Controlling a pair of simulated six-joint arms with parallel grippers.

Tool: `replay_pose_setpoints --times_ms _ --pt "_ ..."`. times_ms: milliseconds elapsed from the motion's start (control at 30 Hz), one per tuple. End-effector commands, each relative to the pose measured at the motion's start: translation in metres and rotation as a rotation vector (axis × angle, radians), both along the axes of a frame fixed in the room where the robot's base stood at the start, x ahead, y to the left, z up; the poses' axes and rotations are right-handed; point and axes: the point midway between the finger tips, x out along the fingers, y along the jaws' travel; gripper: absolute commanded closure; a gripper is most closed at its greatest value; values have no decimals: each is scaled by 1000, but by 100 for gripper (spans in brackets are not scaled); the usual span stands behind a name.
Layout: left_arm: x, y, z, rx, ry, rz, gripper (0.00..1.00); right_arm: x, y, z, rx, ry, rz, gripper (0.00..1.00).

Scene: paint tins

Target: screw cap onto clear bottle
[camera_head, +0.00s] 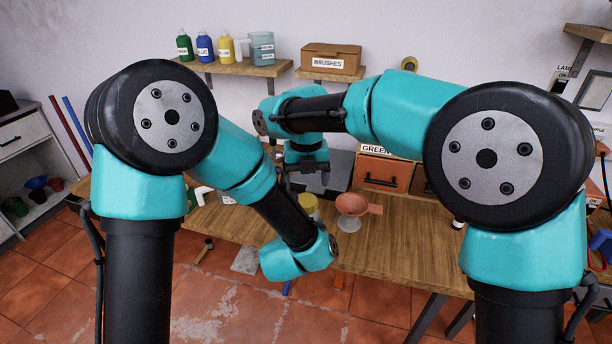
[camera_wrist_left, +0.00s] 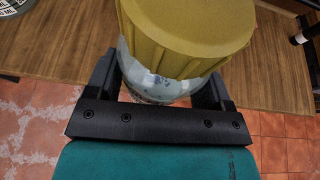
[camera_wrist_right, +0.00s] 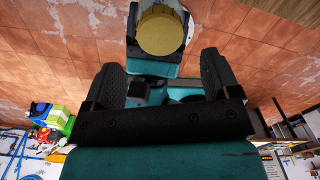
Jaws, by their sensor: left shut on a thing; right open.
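The clear bottle (camera_wrist_left: 150,85) is between the fingers of my left gripper (camera_wrist_left: 160,80), which is shut on it. A yellow ribbed cap (camera_wrist_left: 190,30) sits over the bottle's top; I cannot tell whether it is screwed tight. In the head view the cap (camera_head: 308,203) shows beyond my left arm, which hides the left gripper and most of the bottle. My right gripper (camera_head: 306,186) is open and empty, pointing down above the cap. In the right wrist view the cap (camera_wrist_right: 160,32) is ahead of the open fingers, apart from them.
Paint bottles (camera_head: 204,46) and a brushes box (camera_head: 331,59) are on wall shelves. The right part of the table is fairly clear.

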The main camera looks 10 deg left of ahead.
Motion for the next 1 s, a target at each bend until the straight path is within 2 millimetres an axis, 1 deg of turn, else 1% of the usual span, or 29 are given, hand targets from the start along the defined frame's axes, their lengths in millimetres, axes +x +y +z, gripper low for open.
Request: replay_pose_setpoints --times_ms 400,500,700,933,1000 --pt "0 0 0 0 -1 0 92 0 0 -54 -2 3 0 18" --pt "0 0 0 0 -1 0 92 0 0 -64 -1 2 -1 18" --pt "0 0 0 0 -1 0 92 0 0 -73 0 0 -1 18" --pt "0 0 0 0 -1 0 92 0 0 -73 0 0 -1 18" --pt "0 0 0 0 -1 0 92 0 0 -73 0 0 -1 25"
